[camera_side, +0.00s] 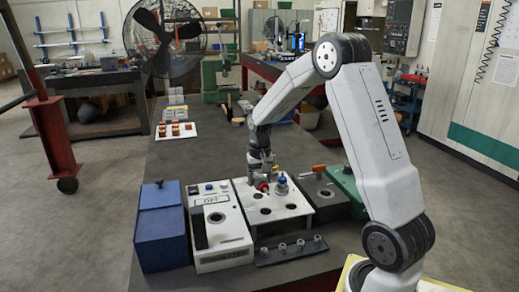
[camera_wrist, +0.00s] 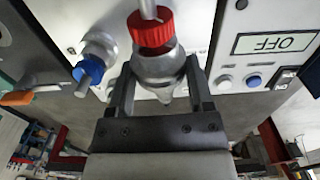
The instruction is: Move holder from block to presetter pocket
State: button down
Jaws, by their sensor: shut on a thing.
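My gripper (camera_wrist: 160,78) is shut on the holder with the red collar (camera_wrist: 152,30), with one finger on each side of its grey metal body. In the side view the red collar (camera_side: 263,187) shows just below my gripper (camera_side: 261,177), low at the rear left of the white block (camera_side: 292,211). I cannot tell whether the holder's lower end is in a hole or just clear. A holder with a blue collar (camera_side: 282,184) stands in the block to the right. The presetter (camera_side: 226,246), a white box with an OFF display (camera_wrist: 275,42), stands left of the block; its round dark pocket (camera_side: 216,218) looks empty.
A blue box (camera_side: 161,228) stands left of the presetter. A dark strip with several small pegs (camera_side: 291,250) lies in front of the block. A grey unit with an orange handle (camera_side: 318,186) and a green box (camera_side: 347,187) stand to the right.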

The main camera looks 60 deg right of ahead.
aim_at(258, 188)
jog(key=shift+w+d+f, duration=0.2)
jog(key=shift+w+f, duration=0.2)
jog(key=shift+f, duration=1.5)
jog(key=shift+f, duration=0.15)
grip_release()
jog(key=shift+d+r, duration=0.1)
jog(key=shift+r, duration=3.75)
